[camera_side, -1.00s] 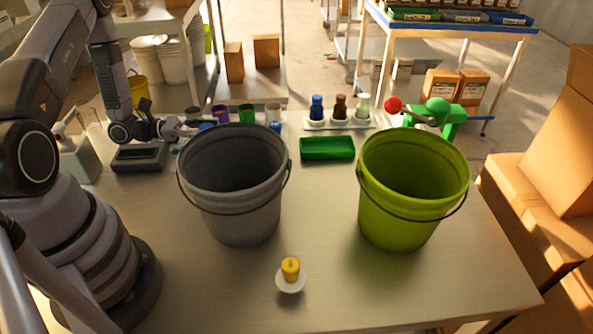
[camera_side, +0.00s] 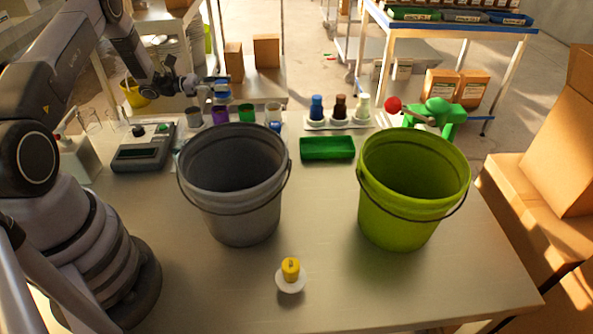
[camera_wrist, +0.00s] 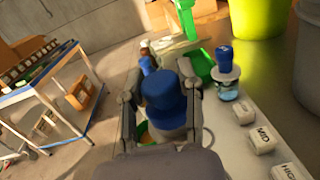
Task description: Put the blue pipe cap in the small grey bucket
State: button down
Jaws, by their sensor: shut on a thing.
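My gripper (camera_side: 212,88) is shut on the blue pipe cap, which shows between its fingers in the wrist view (camera_wrist: 168,90). In the side view the cap (camera_side: 223,93) is small and partly hidden by the fingers. It is held in the air above the row of small pots at the back of the table. The grey bucket (camera_side: 240,215) stands upright in front of and slightly right of the gripper, with its mouth open upward. Its inside looks empty as far as I can see.
A lime-green bucket (camera_side: 405,215) stands to the right. Small pots, including a purple one (camera_side: 220,114) and a green one (camera_side: 246,113), line the back edge. A green tray (camera_side: 327,148) lies between the buckets. A yellow piece (camera_side: 290,268) sits in front. A grey device (camera_side: 143,148) is at left.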

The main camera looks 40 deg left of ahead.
jog(key=s+d+r+n+t+y, duration=0.2)
jog(key=d+r, duration=0.6)
jog(key=d, duration=0.2)
jog(key=s+d+r+n+t+y, duration=0.1)
jog(key=d+r+y, duration=0.1)
jog(key=d+r, duration=0.7)
jog(key=s+a+f+m+g+h, duration=0.1)
jog(key=s+a+f, duration=0.1)
jog(key=f, duration=0.6)
jog(key=s+a+f+m+g+h, duration=0.1)
jog(key=s+a+f, duration=0.1)
jog(key=s+f, duration=0.3)
jog(key=s+a+f+g+h, duration=0.1)
jog(key=s+f, duration=0.3)
jog(key=f, duration=0.7)
jog(key=shift+a+m+h, duration=0.4)
jog(key=shift+a+h, duration=0.1)
jog(key=shift+a, duration=0.3)
jog(key=f, duration=0.4)
jog(key=shift+s+f, duration=0.15)
jog(key=shift+s, duration=0.1)
jog(key=shift+f, duration=0.6)
